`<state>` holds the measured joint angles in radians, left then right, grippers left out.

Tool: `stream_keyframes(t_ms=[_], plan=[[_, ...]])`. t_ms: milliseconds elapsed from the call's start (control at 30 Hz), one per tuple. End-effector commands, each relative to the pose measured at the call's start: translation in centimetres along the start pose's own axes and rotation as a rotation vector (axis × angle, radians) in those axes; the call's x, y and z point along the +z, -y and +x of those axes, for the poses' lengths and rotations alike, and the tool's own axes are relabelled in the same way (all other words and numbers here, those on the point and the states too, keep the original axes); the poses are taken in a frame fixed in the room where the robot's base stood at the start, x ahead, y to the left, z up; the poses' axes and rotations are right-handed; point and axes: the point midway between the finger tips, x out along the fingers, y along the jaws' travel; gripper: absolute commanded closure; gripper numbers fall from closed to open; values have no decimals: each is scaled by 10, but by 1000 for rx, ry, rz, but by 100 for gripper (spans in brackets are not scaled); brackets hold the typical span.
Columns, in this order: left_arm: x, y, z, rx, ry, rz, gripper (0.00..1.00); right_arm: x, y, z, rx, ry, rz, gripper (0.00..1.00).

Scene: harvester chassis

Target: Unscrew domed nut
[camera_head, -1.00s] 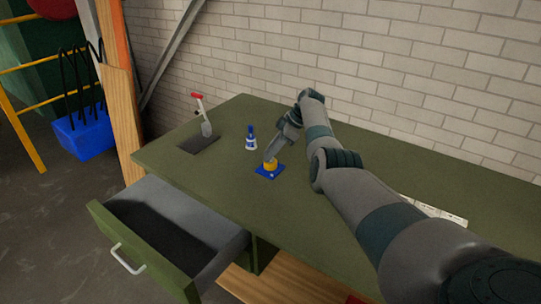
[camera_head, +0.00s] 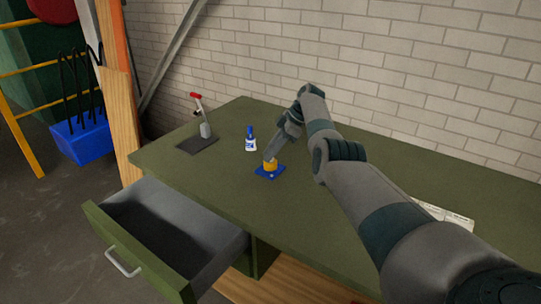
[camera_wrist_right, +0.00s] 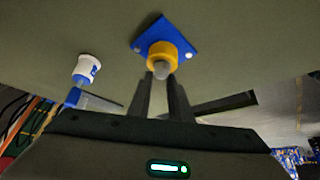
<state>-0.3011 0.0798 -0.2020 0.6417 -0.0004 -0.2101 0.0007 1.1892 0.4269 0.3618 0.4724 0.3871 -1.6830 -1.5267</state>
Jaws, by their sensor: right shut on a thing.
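The domed nut (camera_wrist_right: 161,69) is a small grey dome in front of a yellow round collar (camera_wrist_right: 162,53), which sits on a blue square plate (camera_wrist_right: 181,33). In the head view the yellow collar (camera_head: 270,162) and blue plate (camera_head: 270,172) are on the green bench. My right gripper (camera_wrist_right: 161,77) is shut on the domed nut, with a dark finger on each side of it. In the head view my right gripper (camera_head: 274,152) comes down to the yellow collar from above and hides the nut there. My left gripper is not in view.
A white bottle with a blue cap (camera_head: 250,140) stands just left of the right gripper. A red-handled lever clamp (camera_head: 203,118) stands on a dark plate further left. An open drawer (camera_head: 170,235) juts out in front. The green bench (camera_head: 330,220) is mostly clear. Paper (camera_head: 445,218) lies at the right.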

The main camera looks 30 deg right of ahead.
Motion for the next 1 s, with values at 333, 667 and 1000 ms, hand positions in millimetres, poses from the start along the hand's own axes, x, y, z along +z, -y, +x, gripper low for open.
stream_keyframes(t_ms=[333, 667, 1000], plan=[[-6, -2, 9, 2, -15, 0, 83, 0, 0, 0, -13, -2, -20, 100], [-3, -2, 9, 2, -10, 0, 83, 0, 1, 0, -13, -1, -19, 71], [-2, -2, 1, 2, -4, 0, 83, -1, 0, -3, -6, 0, -10, 71]])
